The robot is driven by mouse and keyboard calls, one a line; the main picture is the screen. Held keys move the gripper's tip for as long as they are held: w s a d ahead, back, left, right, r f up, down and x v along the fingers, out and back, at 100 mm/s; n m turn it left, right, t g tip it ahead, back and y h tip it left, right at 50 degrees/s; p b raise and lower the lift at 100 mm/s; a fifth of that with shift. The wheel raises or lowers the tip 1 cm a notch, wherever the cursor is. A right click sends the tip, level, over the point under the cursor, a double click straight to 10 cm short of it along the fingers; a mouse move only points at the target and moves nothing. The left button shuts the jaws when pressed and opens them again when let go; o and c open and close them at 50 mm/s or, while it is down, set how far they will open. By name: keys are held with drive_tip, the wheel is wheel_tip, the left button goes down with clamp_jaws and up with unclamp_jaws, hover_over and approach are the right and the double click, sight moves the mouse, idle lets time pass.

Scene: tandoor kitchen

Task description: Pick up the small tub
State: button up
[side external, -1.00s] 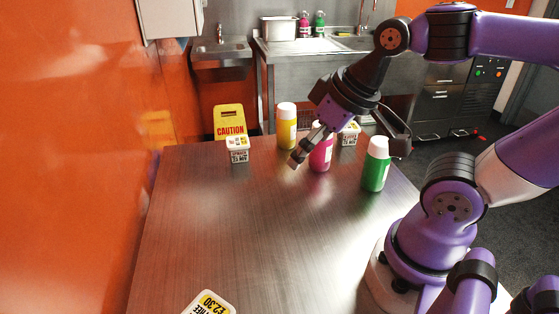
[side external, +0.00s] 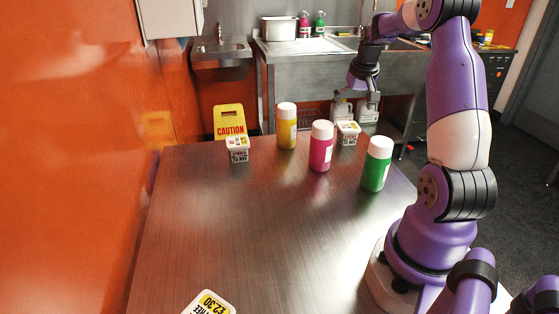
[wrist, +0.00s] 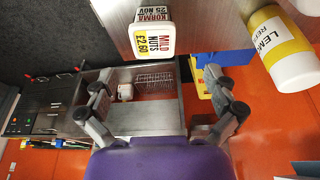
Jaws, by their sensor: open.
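Two small white tubs with printed labels stand at the table's far end: one (side external: 348,133) at the right, behind the pink bottle, and one (side external: 237,150) at the left. A third tub lid (side external: 208,304) is partly cut off at the near edge. My gripper (side external: 361,97) hangs open and empty, above and apart from the right tub. In the wrist view my gripper (wrist: 160,98) has its fingers spread wide. A tub (wrist: 152,30), apparently the right one, is at the top, beyond the fingers and touching neither.
Yellow (side external: 286,126), pink (side external: 320,147) and green (side external: 376,165) bottles stand near the right tub. The yellow bottle (wrist: 282,50) is at the wrist view's upper right. A caution sign (side external: 229,121) is behind the table (side external: 220,220), whose middle is clear.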

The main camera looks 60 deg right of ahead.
sight(349, 126)
drive_tip(key=x, duration=0.5)
drive_tip(key=shift+s+d, duration=0.2)
drive_tip(key=shift+d, duration=0.1)
drive_tip(key=x, duration=0.5)
drive_tip(key=shift+w+d+f, duration=0.1)
drive_tip(key=shift+d+f, duration=0.15)
drive_tip(key=shift+d, duration=0.15)
drive_tip(key=c, duration=1.2)
drive_tip(key=shift+c, duration=0.2)
